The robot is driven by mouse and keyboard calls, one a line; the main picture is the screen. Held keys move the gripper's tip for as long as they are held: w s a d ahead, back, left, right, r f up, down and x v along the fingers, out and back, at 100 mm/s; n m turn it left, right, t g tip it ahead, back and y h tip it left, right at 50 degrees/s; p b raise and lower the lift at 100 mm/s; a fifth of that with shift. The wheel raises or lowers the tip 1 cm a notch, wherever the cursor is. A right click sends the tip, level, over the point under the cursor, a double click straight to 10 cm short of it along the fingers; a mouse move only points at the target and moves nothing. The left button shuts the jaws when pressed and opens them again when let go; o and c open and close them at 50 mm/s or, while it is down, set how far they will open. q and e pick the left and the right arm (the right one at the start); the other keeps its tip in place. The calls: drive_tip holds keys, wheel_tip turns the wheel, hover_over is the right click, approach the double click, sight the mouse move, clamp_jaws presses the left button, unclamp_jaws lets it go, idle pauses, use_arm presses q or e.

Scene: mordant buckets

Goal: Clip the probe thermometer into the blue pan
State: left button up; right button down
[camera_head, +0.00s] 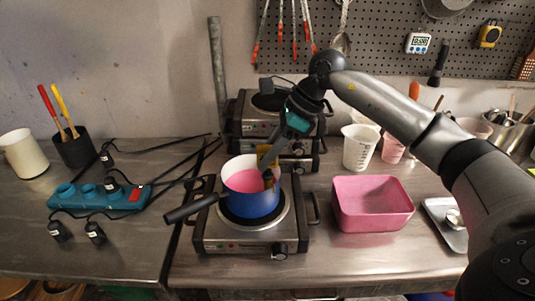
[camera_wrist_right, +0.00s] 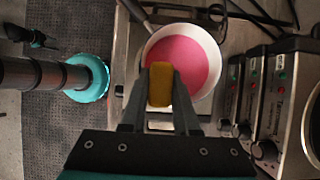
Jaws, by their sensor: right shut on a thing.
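The blue pan (camera_head: 250,204) stands on the front hotplate, with a white inside and pink liquid (camera_head: 244,181). Its dark handle (camera_head: 190,208) points to the front left. My right gripper (camera_head: 267,172) reaches down over the right side of the pan. It is shut on the yellow body of the probe thermometer (camera_wrist_right: 160,84), seen between the fingertips in the right wrist view (camera_wrist_right: 160,88). The thermometer's probe is hidden, and I cannot tell whether it touches the rim or the liquid. My left gripper is not in view.
More hotplates (camera_head: 250,125) stand at the back. A pink tub (camera_head: 372,204) is to the right, with a measuring jug (camera_head: 360,148) behind it. A blue power strip (camera_head: 100,196) with black cables lies left.

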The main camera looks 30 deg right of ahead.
drive_tip(key=c, duration=0.6)
unclamp_jaws()
drive_tip(key=p+v, duration=0.1)
drive_tip(key=v, duration=1.4)
drive_tip(key=shift+s+r, duration=0.15)
